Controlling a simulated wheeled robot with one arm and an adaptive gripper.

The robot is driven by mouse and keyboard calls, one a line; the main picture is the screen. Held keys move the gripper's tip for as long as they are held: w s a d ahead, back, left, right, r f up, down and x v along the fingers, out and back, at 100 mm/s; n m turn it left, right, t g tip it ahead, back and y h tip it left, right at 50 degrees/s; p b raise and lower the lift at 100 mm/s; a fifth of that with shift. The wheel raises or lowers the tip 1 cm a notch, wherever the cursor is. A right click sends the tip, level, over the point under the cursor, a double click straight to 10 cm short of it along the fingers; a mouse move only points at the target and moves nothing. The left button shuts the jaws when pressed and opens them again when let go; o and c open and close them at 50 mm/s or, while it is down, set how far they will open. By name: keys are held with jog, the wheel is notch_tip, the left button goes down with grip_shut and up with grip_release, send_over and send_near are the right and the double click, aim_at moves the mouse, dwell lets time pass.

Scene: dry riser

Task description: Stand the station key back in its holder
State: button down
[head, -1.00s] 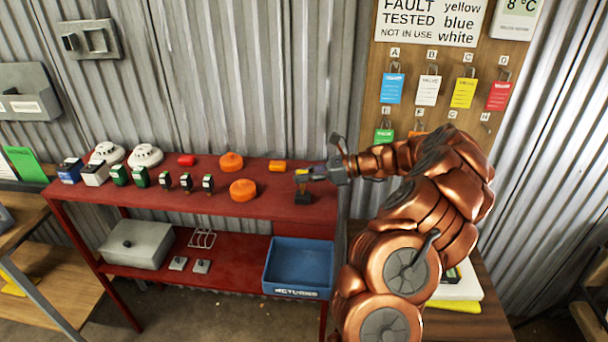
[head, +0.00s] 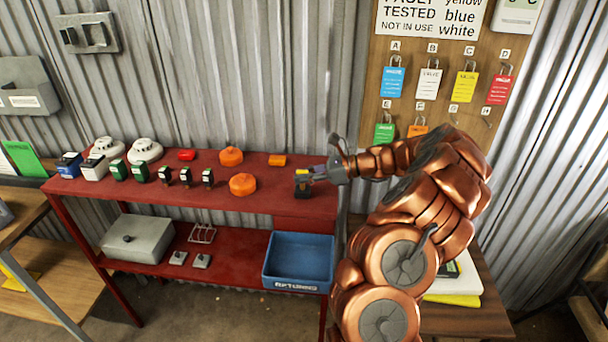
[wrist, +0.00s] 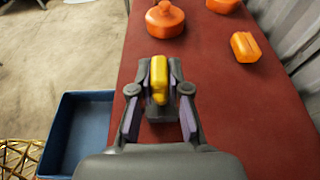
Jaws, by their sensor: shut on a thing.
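The station key (wrist: 158,78) has a yellow head and is upright between the fingers of my gripper (wrist: 159,92). It also shows in the head view (head: 302,172) near the right end of the red bench. My gripper (head: 312,174) is shut on it. A small dark block, seemingly the holder (head: 302,189), stands on the bench directly below the key; it shows partly in the wrist view (wrist: 160,113). The key's lower end is hidden, so I cannot tell whether it is inside the holder.
The red bench (head: 130,191) carries orange domes (head: 243,183), an orange block (head: 277,160), white detectors (head: 145,150) and several small devices to the left. A blue returns bin (head: 298,262) sits on the lower shelf. A tag board (head: 455,55) hangs behind my arm.

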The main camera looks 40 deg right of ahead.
jog(key=c, duration=1.1)
grip_release()
jog(key=shift+o, duration=0.2)
jog(key=shift+d, duration=0.1)
jog(key=v, duration=1.2)
jog(key=shift+f, duration=0.1)
jog(key=w+a+r+n+g+y, duration=0.1)
jog(key=a+r+n+g, duration=0.15)
jog(key=a, duration=0.45)
jog(key=w+a+r+n+g, duration=0.1)
jog(key=a+r+n+g, duration=0.1)
jog(key=a+n, duration=0.35)
jog(key=s+a+r+n+g+h, duration=0.1)
jog(key=s+a+n+g, duration=0.15)
jog(key=a, duration=0.65)
jog(key=s+a+r+n+g+h, duration=0.1)
jog(key=s+a+n+g, duration=0.2)
jog(key=a, duration=0.6)
jog(key=s+a+n+h, duration=0.2)
jog(key=s+a+n, duration=0.25)
jog(key=s, duration=0.25)
jog(key=s+d+f+n+h, duration=0.1)
jog(key=s+f+n+h, duration=0.2)
jog(key=s, duration=0.7)
jog(key=s+f+n+g+h, duration=0.1)
jog(key=s+f+n+h, duration=0.3)
jog(key=s, duration=0.5)
jog(key=shift+s+d+n+h, duration=0.35)
jog(key=shift+d+n+h, duration=0.05)
jog(key=shift+n, duration=0.2)
